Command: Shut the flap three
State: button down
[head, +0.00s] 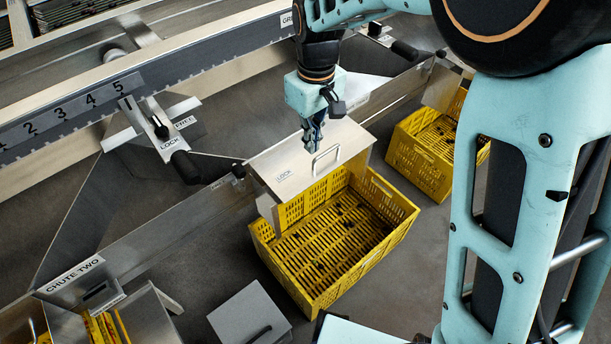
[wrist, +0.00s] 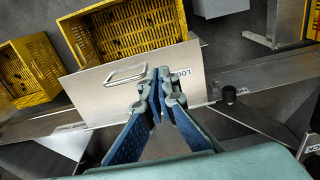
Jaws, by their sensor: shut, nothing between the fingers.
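A flat metal flap (head: 300,165) with a bar handle (head: 326,160) and a small label extends out over a yellow crate in the head view. I take it as flap three, since the sign to its left reads CHUTE TWO; its own number is not readable. My gripper (head: 312,143) is shut and empty, with its fingertips over the flap, just left of the handle. In the wrist view the flap (wrist: 105,103) lies beyond my fingertips (wrist: 163,75), with the handle (wrist: 125,73) just left of them. Whether the fingers touch the flap is unclear.
The yellow crate (head: 325,262) stands below the flap, and another (head: 430,158) to its right. The CHUTE TWO sign (head: 73,273) is at lower left. A lock lever (head: 160,130) and a black knob (head: 186,167) stand left of the flap. A grey box (head: 248,315) sits at front.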

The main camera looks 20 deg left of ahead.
aim_at(308, 186)
jog(key=f, duration=0.4)
jog(key=f+b, duration=0.1)
jog(key=f, duration=0.4)
jog(key=f+b, duration=0.1)
jog(key=f, duration=0.4)
jog(key=shift+a, duration=0.3)
jog(key=shift+b, duration=0.3)
